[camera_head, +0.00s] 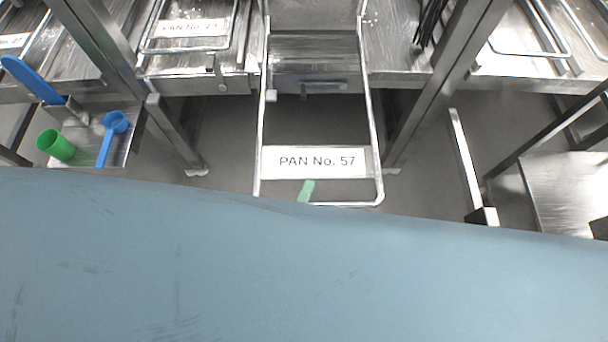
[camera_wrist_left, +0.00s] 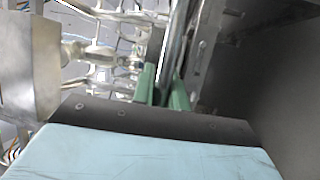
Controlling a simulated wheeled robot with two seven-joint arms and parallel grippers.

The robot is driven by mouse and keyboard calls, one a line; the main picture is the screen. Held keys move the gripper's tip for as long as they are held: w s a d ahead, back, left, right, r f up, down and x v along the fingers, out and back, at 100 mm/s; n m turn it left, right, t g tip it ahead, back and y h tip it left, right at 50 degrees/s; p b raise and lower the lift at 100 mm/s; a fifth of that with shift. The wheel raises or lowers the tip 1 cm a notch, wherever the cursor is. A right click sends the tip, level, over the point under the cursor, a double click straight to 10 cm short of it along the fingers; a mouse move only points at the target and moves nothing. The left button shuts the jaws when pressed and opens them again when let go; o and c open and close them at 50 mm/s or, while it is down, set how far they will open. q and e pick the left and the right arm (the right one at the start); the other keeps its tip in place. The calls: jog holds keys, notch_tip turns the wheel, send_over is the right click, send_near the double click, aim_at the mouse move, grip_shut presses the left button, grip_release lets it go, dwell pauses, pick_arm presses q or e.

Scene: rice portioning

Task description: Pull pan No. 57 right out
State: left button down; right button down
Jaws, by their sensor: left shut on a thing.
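Pan No. 57 shows by its long wire handle frame (camera_head: 374,130) and a white label (camera_head: 314,162) reading "PAN No. 57" near its front bar, in the middle of the head view. The handle juts out toward me, past the steel shelf edge. A green fingertip of my left gripper (camera_head: 306,191) shows at the front bar. In the left wrist view, the green fingers of my left gripper (camera_wrist_left: 163,90) are shut around a metal bar of the handle (camera_wrist_left: 174,45). My blue-grey arm hides the lower part of the head view. My right gripper is not in view.
Another pan labelled No. 29 (camera_head: 192,28) sits to the left. A small steel tray (camera_head: 118,153) at the left holds a green cup (camera_head: 56,145) and a blue scoop (camera_head: 113,130). Slanted steel posts (camera_head: 447,75) flank the pan. Grey floor shows below it.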

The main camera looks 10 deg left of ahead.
pick_arm(q)
jog(key=shift+s, duration=0.2)
jog(key=c, duration=1.5)
grip_release()
jog(key=shift+s, duration=0.15)
jog(key=shift+o, duration=0.5)
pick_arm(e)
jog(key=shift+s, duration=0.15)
